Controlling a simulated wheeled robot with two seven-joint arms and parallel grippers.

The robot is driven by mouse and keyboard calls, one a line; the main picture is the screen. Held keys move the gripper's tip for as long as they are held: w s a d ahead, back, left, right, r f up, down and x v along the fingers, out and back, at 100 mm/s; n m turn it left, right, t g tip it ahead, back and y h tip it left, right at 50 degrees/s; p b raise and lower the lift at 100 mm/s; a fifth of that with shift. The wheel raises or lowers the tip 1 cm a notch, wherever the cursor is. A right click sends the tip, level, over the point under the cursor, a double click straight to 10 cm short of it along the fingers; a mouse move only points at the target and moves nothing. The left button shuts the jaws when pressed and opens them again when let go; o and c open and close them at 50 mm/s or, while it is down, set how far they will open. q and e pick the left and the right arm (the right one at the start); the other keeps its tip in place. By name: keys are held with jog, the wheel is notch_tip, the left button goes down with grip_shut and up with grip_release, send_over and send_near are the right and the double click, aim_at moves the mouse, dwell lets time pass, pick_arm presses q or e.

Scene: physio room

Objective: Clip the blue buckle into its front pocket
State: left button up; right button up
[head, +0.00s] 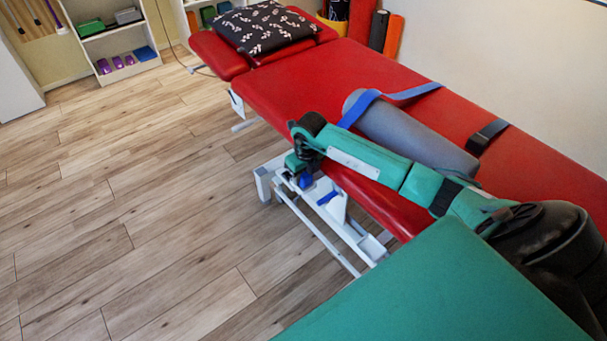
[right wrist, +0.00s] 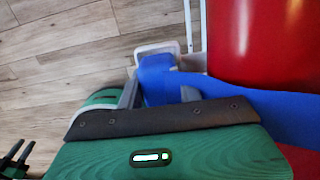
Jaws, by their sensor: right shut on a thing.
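The blue buckle (right wrist: 157,80) is between the grey fingers of my right gripper (right wrist: 158,97) in the right wrist view. In the head view my right gripper (head: 303,172) is beside the red table's near side, with a bit of the buckle (head: 306,181) below it. The blue strap (right wrist: 275,117) runs from the buckle toward the table. It also shows over the grey bolster (head: 361,109). A pale, rounded frame (right wrist: 158,48) lies just beyond the buckle in the wrist view. I cannot tell whether it is the front pocket, or whether they touch. My left gripper is not identifiable.
The red treatment table (head: 300,78) bears the bolster, a black strap (head: 487,136) and a patterned pillow (head: 263,27). Its white underframe (head: 340,233) is close below my right gripper, with another blue piece (head: 328,197) there. The wood floor (head: 120,190) at left is clear.

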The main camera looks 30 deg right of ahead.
jog(key=shift+s+f, duration=0.25)
jog(key=shift+f, duration=0.2)
jog(key=o, duration=0.9)
jog(key=shift+a+f, duration=0.1)
jog(key=shift+o, duration=0.3)
jog(key=shift+r, duration=0.45)
pick_arm(q)
jog(key=shift+f+p, duration=0.3)
jog(key=shift+f, duration=0.35)
pick_arm(e)
jog(key=shift+o, duration=0.7)
notch_tip(320, 180, up, 14)
jog(key=s, duration=0.1)
jog(key=shift+s, duration=0.15)
pick_arm(q)
jog(key=shift+d, duration=0.1)
pick_arm(e)
jog(key=shift+f, duration=0.1)
